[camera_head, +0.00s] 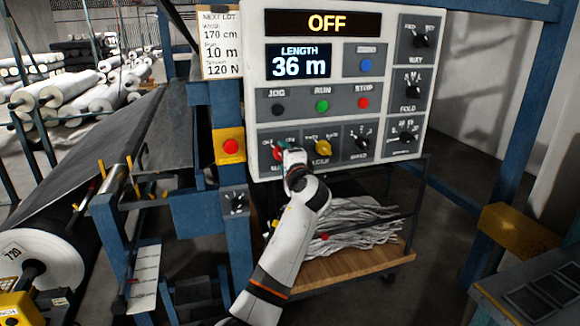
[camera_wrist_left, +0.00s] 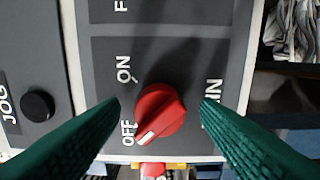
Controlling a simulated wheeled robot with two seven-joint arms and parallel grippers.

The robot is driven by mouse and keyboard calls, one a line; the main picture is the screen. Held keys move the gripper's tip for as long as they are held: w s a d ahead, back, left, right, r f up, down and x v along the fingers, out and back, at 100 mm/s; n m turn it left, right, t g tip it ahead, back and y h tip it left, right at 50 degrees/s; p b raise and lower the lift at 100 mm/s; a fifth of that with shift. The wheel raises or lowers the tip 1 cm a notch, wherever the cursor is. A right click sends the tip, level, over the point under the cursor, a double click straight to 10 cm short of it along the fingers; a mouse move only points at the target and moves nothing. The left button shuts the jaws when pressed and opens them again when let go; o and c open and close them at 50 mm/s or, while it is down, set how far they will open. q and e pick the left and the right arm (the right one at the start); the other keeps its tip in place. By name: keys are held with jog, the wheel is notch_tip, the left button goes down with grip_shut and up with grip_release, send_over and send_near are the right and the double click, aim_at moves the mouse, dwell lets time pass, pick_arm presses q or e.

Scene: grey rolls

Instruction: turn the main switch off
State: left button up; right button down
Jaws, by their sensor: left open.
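The main switch is a red rotary knob (camera_head: 278,151) at the lower left of the control panel (camera_head: 258,100). In the left wrist view the red knob (camera_wrist_left: 160,112) has its white mark at the OFF label. The ON label lies above OFF. The panel's top display (camera_head: 327,23) reads OFF. My left gripper (camera_head: 287,148) is at the knob in the head view. In the left wrist view its green fingers (camera_wrist_left: 160,104) are open, one on each side of the knob, with visible gaps. My right gripper is not in view.
A yellow knob (camera_head: 323,147) sits right of the main switch. JOG, RUN and STOP buttons (camera_head: 363,103) are above. A red button on a yellow box (camera_head: 230,146) is left of the panel. A cart with grey strips (camera_head: 350,230) stands below.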

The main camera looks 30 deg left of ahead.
pick_arm(q)
jog(key=b+v, duration=0.2)
jog(key=v, duration=0.9)
jog(key=shift+s+d, duration=0.1)
jog(key=shift+d, duration=0.05)
